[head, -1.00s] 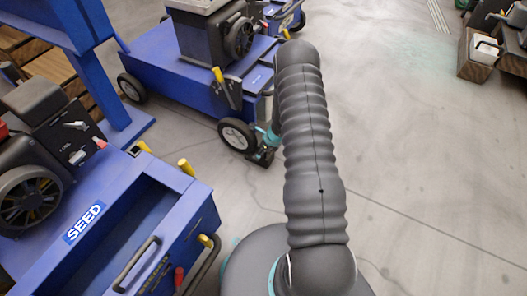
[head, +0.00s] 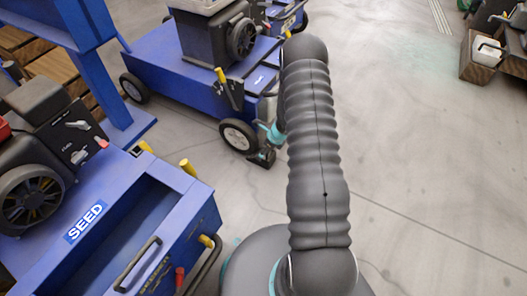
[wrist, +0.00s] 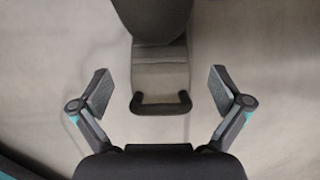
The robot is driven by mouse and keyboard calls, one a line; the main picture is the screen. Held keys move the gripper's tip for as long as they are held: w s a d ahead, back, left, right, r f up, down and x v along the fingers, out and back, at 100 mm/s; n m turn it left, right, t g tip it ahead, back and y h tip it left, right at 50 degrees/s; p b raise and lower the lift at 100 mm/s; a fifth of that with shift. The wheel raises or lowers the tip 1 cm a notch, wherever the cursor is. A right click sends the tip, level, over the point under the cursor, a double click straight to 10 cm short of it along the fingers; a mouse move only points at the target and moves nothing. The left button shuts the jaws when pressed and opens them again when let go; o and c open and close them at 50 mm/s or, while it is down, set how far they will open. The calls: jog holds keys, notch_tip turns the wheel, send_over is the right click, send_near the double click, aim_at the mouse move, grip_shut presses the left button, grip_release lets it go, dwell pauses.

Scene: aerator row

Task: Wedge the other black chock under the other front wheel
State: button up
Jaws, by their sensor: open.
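The blue machine (head: 190,105) at the upper middle has a grey-hubbed black front wheel (head: 238,137) facing me. My gripper (wrist: 161,92) is low on the floor just right of that wheel in the head view. In the wrist view its two fingers are spread wide, with nothing between their pads touching them. The black chock (wrist: 160,65) lies between and beyond the fingers, its sloped face against the dark tyre (wrist: 155,15) and its handle bar (wrist: 160,107) toward me. The chock's far edge is hidden under the tyre. My arm hides part of the head view.
A blue machine marked SEED (head: 85,222) stands close at the left, with handles and yellow-tipped levers jutting toward my arm. Another blue machine (head: 285,15) stands behind. A wooden crate (head: 480,62) is at the far right. The floor (head: 430,150) on the right is clear.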

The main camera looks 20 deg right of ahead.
jog(key=v, duration=0.9)
jog(key=shift+r, duration=0.2)
jog(key=shift+r, duration=0.1)
notch_tip(320, 180, up, 7)
jog(key=p, duration=0.6)
dwell(0.4)
